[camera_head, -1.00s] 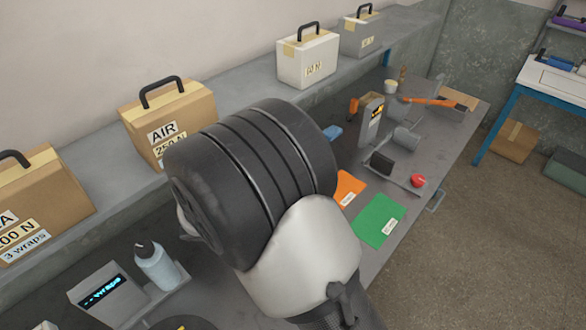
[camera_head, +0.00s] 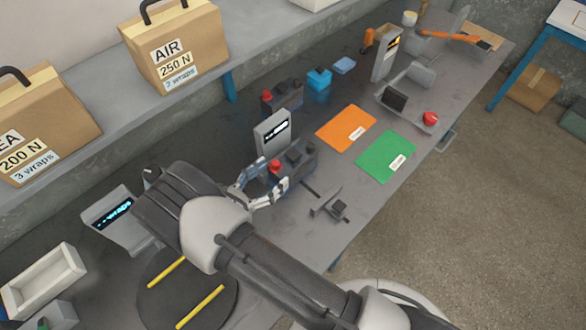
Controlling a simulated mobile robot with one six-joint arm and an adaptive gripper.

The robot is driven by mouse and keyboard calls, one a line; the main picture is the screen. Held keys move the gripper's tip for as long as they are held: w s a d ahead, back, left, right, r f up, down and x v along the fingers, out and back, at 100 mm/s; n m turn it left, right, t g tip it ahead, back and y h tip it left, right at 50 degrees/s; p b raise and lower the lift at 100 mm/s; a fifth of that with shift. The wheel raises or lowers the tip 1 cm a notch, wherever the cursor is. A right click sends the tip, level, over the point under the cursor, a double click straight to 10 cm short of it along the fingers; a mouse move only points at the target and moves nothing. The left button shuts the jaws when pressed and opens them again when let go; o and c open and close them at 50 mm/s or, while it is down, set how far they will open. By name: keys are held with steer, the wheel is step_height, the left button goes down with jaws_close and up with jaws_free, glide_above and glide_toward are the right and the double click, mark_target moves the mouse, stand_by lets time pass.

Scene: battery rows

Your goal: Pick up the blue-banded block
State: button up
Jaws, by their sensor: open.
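No block with a clear blue band can be made out. A small bright blue block (camera_head: 319,79) stands on the bench beyond the upright display. A dark block (camera_head: 283,96) with red parts stands to its left; I cannot tell whether it has a band. My gripper (camera_head: 268,183) is open, low over the bench, close to a dark device (camera_head: 297,158) with a red knob. I cannot tell if it touches the device. The blue block is well apart from my gripper, farther back.
An upright grey display (camera_head: 273,133) stands just behind my gripper. Orange (camera_head: 346,128) and green (camera_head: 386,156) mats lie flat to the right. A small grey stand (camera_head: 333,205) is near the front edge. A round dark plate (camera_head: 187,292) with yellow strips is at lower left.

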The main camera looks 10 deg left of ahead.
mark_target(287, 163)
steer(key=x, duration=0.7)
steer(key=shift+r+b, duration=0.2)
steer(key=shift+b, duration=0.2)
steer(key=shift+c, duration=0.5)
jaws_close()
steer(key=shift+r, duration=0.2)
